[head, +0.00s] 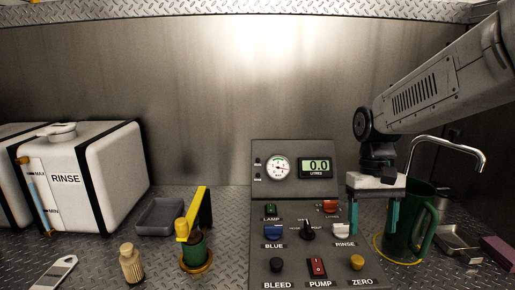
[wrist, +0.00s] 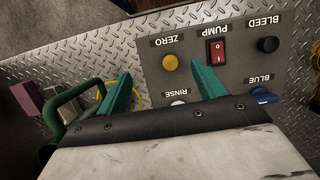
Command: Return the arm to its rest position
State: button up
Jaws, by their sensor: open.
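My gripper (head: 372,218) hangs from my arm at the right in the head view, with its two teal fingers pointing down and apart. It is open, and nothing shows between the fingers. It is in front of the right edge of the control panel (head: 292,182), close to the RINSE switch and beside the green jug (head: 408,225). In the wrist view the open fingers (wrist: 160,90) reach toward the panel, which appears upside down, near the yellow ZERO knob (wrist: 170,62).
A metal spout (head: 452,143) arches above the green jug at the right. A white RINSE tank (head: 88,175) stands at the left. A grey tray (head: 160,216), a yellow-handled green device (head: 194,240) and a wooden brush (head: 131,264) are left of the panel.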

jog(key=s+r+t, duration=0.1)
jog(key=s+t, duration=0.1)
jog(key=s, duration=0.8)
jog(key=s+d+r+t, duration=0.1)
jog(key=s+t, duration=0.1)
jog(key=s, duration=0.8)
jog(key=shift+s+d+r+t, duration=0.2)
jog(key=shift+d+r+t, duration=0.05)
jog(key=shift+r+t, duration=0.1)
